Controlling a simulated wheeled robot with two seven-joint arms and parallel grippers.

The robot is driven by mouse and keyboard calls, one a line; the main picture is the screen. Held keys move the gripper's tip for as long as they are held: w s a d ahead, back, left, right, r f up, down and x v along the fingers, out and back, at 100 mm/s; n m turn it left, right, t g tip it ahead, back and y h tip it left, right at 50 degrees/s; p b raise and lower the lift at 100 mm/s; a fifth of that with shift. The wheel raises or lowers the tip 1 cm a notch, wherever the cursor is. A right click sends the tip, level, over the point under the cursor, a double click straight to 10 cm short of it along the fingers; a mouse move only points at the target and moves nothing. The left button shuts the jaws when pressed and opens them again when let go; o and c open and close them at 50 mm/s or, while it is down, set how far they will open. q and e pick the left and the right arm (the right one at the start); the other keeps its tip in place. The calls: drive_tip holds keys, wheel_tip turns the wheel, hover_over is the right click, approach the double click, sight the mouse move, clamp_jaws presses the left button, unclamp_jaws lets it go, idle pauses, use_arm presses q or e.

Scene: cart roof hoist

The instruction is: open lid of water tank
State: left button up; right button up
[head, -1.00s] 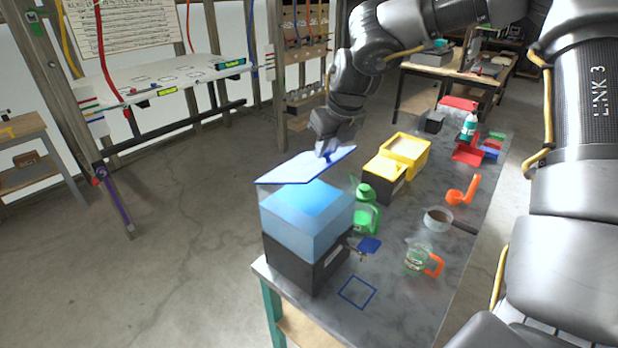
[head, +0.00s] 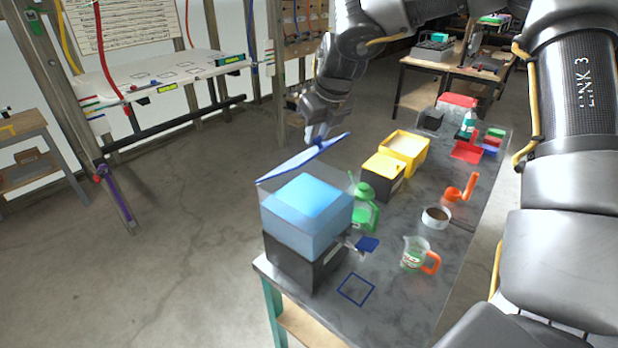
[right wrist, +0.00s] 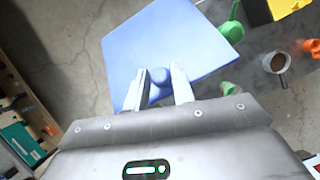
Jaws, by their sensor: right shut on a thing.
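The water tank (head: 290,230) is a clear box with blue water on a black base, at the near left end of the grey table. Its blue lid (head: 302,158) is tilted up, with its left edge low at the tank's rim and its right side raised. My right gripper (head: 318,140) is at the lid's raised side, shut on the knob. In the right wrist view the fingers (right wrist: 157,85) close around the round blue knob (right wrist: 158,75), with the lid (right wrist: 170,45) beyond. My left gripper is not in view.
Behind the tank stand a green jug (head: 364,208) and yellow-topped boxes (head: 382,172). Floor left of the table is clear.

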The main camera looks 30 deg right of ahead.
drive_tip(key=shift+w+a+r+p, duration=0.2)
drive_tip(key=shift+w+r+p, duration=0.1)
drive_tip(key=shift+r+p, duration=0.2)
drive_tip(key=shift+w+a+r+p, duration=0.25)
drive_tip(key=shift+w+r+p, duration=0.25)
drive_tip(key=shift+w+p, duration=0.35)
drive_tip(key=shift+w+a+r+p, duration=0.25)
drive_tip(key=shift+w+p, duration=0.35)
drive_tip(key=shift+p, duration=0.05)
drive_tip(key=shift+w+a+r+p, duration=0.15)
drive_tip(key=shift+w+r+p, duration=0.25)
drive_tip(key=shift+p, duration=0.4)
drive_tip(key=shift+o, duration=0.3)
drive_tip(key=p, duration=0.1)
drive_tip(key=w+p, duration=0.2)
drive_tip(key=shift+w+a+r, duration=0.15)
drive_tip(key=shift+a+r, duration=0.25)
drive_tip(key=shift+w+a+p, duration=0.1)
drive_tip(key=shift+w+p, duration=0.25)
drive_tip(key=shift+p, duration=0.05)
